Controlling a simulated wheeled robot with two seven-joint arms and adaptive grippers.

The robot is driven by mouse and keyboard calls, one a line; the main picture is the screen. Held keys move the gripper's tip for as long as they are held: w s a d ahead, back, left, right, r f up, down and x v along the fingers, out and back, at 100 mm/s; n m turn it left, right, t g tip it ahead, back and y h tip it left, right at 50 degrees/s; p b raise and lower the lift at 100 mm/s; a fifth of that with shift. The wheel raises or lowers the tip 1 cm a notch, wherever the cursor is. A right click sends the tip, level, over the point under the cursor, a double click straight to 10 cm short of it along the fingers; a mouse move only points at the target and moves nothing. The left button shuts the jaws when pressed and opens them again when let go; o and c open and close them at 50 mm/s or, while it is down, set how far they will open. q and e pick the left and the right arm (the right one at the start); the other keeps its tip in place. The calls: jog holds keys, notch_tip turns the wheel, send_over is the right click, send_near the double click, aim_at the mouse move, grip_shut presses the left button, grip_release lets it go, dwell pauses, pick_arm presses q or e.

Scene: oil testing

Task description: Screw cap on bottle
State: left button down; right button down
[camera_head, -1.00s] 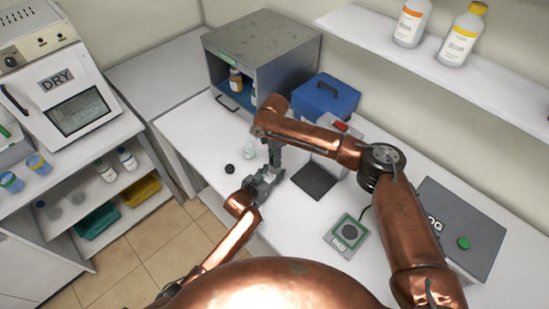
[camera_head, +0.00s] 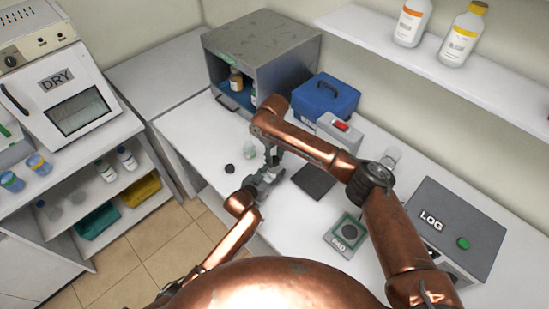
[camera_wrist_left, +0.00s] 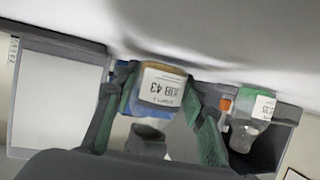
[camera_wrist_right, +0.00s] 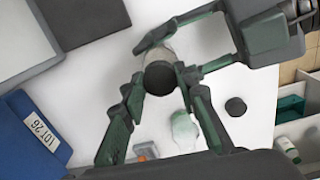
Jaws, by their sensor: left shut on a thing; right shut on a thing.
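My left gripper (camera_head: 265,183) is shut on a small pale bottle at the front of the bench. In the right wrist view the bottle (camera_wrist_right: 167,48) shows behind a dark round cap (camera_wrist_right: 159,78) at its mouth. My right gripper (camera_wrist_right: 163,98) is shut on this cap from above, its fingers on either side. Whether the cap sits straight on the thread is hidden. In the left wrist view a label reading JOB 43 (camera_wrist_left: 162,88) appears upside down between my left fingers (camera_wrist_left: 155,125); I cannot tell whether it belongs to the held bottle.
A loose dark cap (camera_head: 230,168) and a clear bottle (camera_head: 249,150) stand close by on the bench. A grey cabinet (camera_head: 262,40), blue box (camera_head: 325,95), dark mat (camera_head: 313,181), PAD device (camera_head: 347,235) and LOG box (camera_head: 450,220) surround the grippers.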

jog(key=shift+m, duration=0.7)
jog(key=c, duration=1.4)
grip_release()
jog(key=shift+c, duration=0.2)
jog(key=shift+r, duration=0.15)
notch_tip(320, 180, up, 12)
pick_arm(q)
jog(key=c, duration=1.1)
grip_release()
jog(key=shift+c, duration=0.2)
pick_arm(e)
jog(key=shift+a, duration=0.1)
